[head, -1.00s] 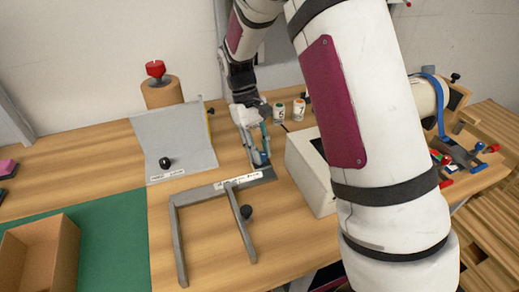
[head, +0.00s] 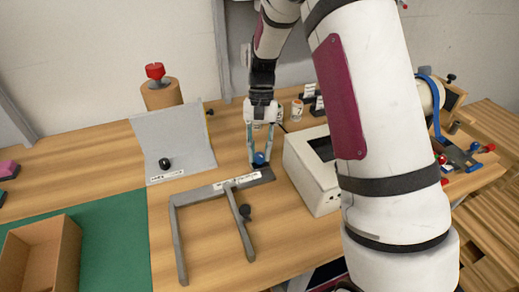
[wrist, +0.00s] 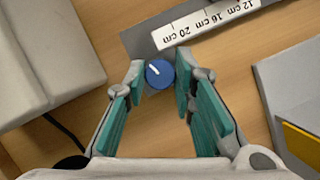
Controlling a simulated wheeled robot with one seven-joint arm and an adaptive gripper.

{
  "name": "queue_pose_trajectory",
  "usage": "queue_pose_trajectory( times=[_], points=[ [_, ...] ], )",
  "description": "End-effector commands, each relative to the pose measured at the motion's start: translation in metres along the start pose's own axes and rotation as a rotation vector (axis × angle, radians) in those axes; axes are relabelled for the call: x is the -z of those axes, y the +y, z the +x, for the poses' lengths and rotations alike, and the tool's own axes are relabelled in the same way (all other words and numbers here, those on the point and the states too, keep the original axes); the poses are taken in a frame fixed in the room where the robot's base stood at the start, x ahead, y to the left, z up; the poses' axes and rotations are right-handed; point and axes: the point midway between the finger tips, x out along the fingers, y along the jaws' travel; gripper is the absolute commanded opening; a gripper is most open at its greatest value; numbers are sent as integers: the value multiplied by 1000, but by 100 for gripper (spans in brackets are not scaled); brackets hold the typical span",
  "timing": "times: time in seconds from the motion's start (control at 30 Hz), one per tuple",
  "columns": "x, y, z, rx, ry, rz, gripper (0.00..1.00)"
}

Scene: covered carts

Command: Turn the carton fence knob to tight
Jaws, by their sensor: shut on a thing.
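The grey metal fence (head: 177,235) lies on the wooden table, with a white scale strip (head: 237,181) along its rail. A blue round knob (head: 260,159) with a white pointer line sits at the rail's right end. In the wrist view the blue knob (wrist: 159,78) is between my fingertips, its pointer toward the upper left. My gripper (head: 259,152) points down and is shut on the blue knob. The scale (wrist: 208,23) reads 12, 16 and 20 cm. Any tight or loose marking is not readable.
A white box-shaped device (head: 305,175) stands close to the right of my gripper. A grey angled panel (head: 178,140) with a black knob stands to the left. A brown carton (head: 62,250) lies at front left on a green mat (head: 115,235).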

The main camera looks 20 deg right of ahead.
Motion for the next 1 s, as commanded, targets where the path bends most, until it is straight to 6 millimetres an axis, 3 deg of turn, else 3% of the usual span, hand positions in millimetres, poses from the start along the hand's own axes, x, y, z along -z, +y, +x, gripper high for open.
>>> queue_pose_trajectory(
  times=[0.57, 0.6, 0.67, 1.0],
  points=[
    [0, 0, 0, 12, 1, 30, 0],
    [0, 0, 0, 12, 1, 30, 31],
    [0, 0, 0, 12, 1, 30, 44],
    [0, 0, -2, 13, 1, 29, 44]
  ],
)
